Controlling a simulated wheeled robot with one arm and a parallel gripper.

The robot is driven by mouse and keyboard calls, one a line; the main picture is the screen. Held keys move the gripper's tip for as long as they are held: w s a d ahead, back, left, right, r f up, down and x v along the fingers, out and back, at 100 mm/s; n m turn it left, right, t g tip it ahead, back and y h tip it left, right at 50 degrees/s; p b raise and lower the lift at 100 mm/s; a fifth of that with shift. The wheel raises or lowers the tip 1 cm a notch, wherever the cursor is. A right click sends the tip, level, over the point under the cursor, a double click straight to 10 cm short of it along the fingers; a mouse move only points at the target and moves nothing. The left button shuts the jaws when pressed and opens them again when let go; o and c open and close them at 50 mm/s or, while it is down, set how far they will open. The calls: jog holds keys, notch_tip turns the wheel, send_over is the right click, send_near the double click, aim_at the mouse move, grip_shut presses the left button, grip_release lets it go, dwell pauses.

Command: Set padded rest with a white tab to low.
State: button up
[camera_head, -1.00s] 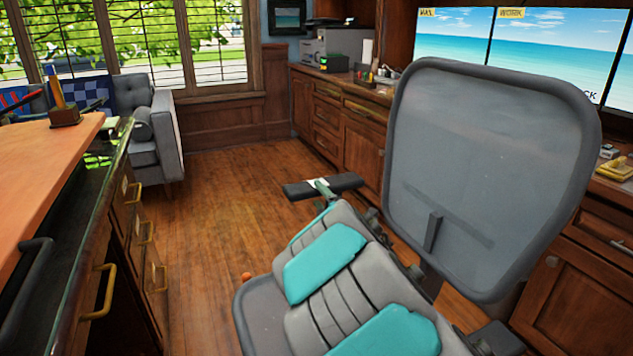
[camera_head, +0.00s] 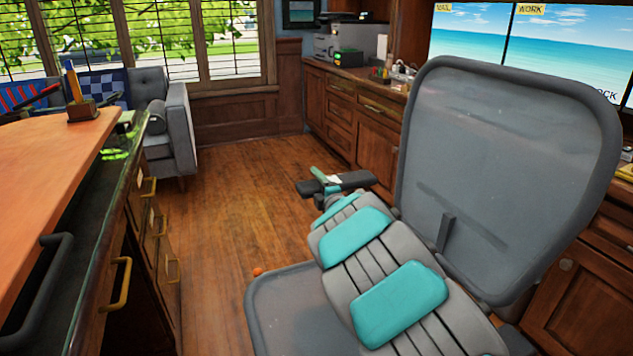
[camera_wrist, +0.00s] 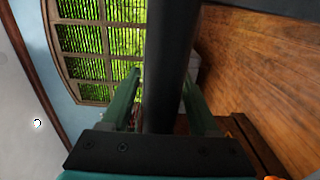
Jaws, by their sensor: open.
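The padded rest (camera_head: 354,180) is the dark armrest of the grey mesh office chair (camera_head: 505,165). A small white patch, likely its tab (camera_head: 333,180), shows beside my green finger. My gripper (camera_head: 322,178) is at the rest's left part, at the end of my grey and teal arm. In the wrist view my gripper (camera_wrist: 160,88) has its two green fingers apart. The dark rest (camera_wrist: 170,70) runs between them, with a gap visible on the right side. The white tab cannot be made out there. My arm hides the rest's support.
A desk with drawers (camera_head: 110,240) stands close on the left. A wood cabinet run (camera_head: 375,135) lies behind the chair. A grey armchair (camera_head: 172,120) is at the back. The floor (camera_head: 220,215) between is mostly open, with a small orange ball (camera_head: 257,271) on it.

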jog(key=shift+w, duration=0.1)
grip_shut()
dwell(0.5)
dwell(0.9)
